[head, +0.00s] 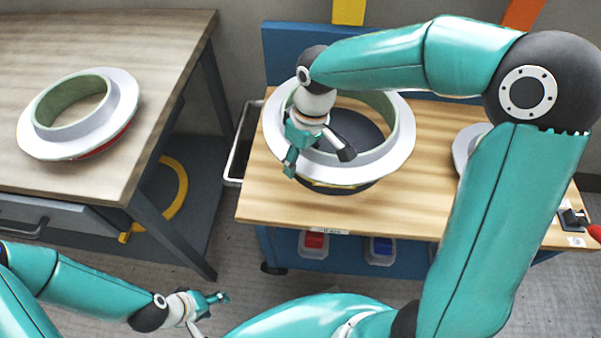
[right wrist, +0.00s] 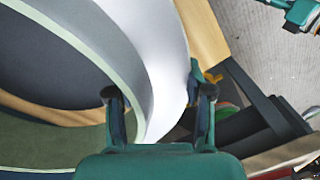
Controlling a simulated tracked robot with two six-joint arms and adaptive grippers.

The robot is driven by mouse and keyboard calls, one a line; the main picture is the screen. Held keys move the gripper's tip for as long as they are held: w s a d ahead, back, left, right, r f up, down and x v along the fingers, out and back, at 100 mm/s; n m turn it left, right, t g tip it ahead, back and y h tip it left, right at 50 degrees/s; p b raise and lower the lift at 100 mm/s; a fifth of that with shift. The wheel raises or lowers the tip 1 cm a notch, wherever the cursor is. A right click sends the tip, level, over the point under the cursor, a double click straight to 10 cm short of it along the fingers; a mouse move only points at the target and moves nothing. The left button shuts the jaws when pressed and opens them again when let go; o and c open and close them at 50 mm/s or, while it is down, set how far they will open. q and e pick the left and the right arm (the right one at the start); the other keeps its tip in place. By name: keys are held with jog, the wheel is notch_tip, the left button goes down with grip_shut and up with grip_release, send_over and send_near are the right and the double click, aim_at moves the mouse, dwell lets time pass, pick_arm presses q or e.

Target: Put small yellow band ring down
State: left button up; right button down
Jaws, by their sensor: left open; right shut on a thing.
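The yellow band ring (head: 395,160) is a round mould with a wide white flange, a pale green inner wall and a yellow strip low at its front. It is over the wooden cart top, with a dark round shape beneath it; I cannot tell whether it touches that. My right gripper (head: 318,160) is shut on the ring's left front side. In the right wrist view its fingers (right wrist: 160,98) straddle the ring's wall and flange (right wrist: 150,50). My left gripper (head: 218,298) is open and empty, low in front of the tables.
A similar ring with a red band (head: 125,100) lies on the left table (head: 170,50). Another white ring (head: 463,145) on the cart (head: 270,205) is partly hidden by my right arm. A red-handled clamp (head: 575,220) sits at the cart's right edge. Bins (head: 313,244) hang below.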

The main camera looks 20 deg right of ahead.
notch_tip(320, 180, down, 5)
jog(key=shift+f+b, duration=0.15)
jog(key=shift+b, duration=0.4)
jog(key=shift+c, duration=2.2)
grip_release()
jog(key=r+p, duration=0.1)
jog(key=r, duration=0.2)
jog(key=d+r, duration=0.1)
jog(key=r, duration=0.3)
jog(key=r+p, duration=0.1)
jog(key=r, duration=0.3)
jog(key=shift+d+p, duration=0.3)
jog(key=shift+d+r, duration=0.1)
jog(key=shift+r, duration=0.35)
jog(key=shift+s, duration=0.1)
